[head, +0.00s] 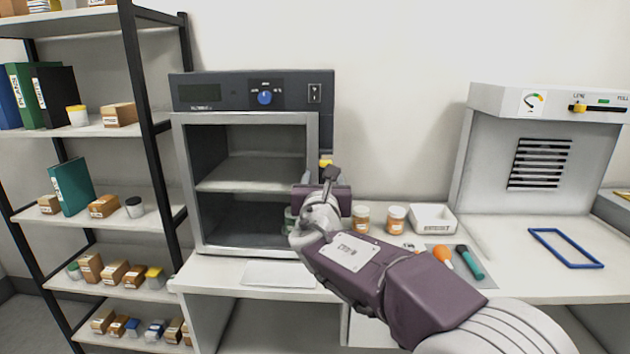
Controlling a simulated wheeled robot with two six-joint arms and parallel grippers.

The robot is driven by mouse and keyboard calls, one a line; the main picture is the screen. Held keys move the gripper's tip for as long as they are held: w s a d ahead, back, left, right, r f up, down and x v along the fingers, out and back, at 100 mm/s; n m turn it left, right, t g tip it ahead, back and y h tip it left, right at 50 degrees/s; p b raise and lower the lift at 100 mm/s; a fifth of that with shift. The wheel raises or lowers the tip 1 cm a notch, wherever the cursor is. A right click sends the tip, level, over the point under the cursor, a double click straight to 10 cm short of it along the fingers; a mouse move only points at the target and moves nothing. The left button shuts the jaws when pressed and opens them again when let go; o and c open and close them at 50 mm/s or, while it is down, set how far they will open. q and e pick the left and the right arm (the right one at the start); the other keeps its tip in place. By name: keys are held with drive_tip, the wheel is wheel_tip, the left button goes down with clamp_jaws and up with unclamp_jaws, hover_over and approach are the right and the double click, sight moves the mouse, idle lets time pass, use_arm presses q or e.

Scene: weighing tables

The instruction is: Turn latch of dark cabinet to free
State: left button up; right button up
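The dark cabinet (187,90) stands on the white bench, with a dark top panel, a blue knob (265,97) and a light grey front frame. Two shelf levels show inside it, and they look empty. A small yellow piece (326,162) shows at the right edge of its frame, perhaps the latch; its setting cannot be read. My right gripper (325,182) is in front of the cabinet's right edge, just below the yellow piece. The wrist hides the lower right of the frame, and the fingers are too hidden to judge. My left gripper is not in view.
Two orange jars (396,219), a white tray (433,219) and a grey mat (474,281) with tools lie right of the cabinet, near my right arm. A fume hood (480,150) stands further right. A loaded shelf rack (140,70) is at left.

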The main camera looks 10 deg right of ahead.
sight(325, 164)
drive_tip(key=p+x, duration=0.2)
drive_tip(key=x, duration=0.6)
drive_tip(key=shift+w+d+r, duration=0.1)
drive_tip(key=shift+w+d, duration=0.1)
drive_tip(key=shift+w, duration=0.1)
drive_tip(key=shift+w+d, duration=0.1)
drive_tip(key=shift+w, duration=0.15)
clamp_jaws()
